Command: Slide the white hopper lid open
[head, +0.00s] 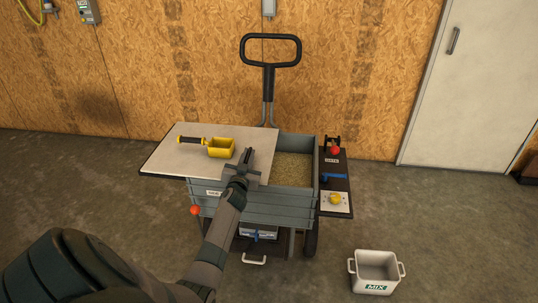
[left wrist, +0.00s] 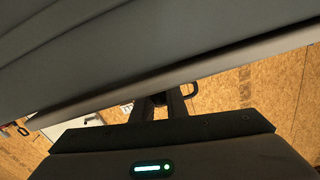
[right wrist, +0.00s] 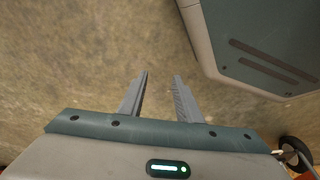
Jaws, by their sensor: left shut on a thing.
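The white hopper lid (head: 185,160) lies flat on top of the grey hopper cart (head: 262,212). It sits shifted left, overhanging the cart's left side, and the right part of the hopper is uncovered, showing grain (head: 293,167). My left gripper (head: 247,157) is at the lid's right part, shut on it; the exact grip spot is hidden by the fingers. In the left wrist view the fingers (left wrist: 160,100) show close together. My right gripper (right wrist: 161,76) is open and empty over bare floor, outside the head view.
A yellow scoop (head: 221,147) with a dark handle rests on the lid. A side shelf (head: 334,176) with a red knob, blue lever and yellow button is right of the hopper. A white MIX bucket (head: 376,272) stands on the floor at front right. A black push handle (head: 270,37) rises behind.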

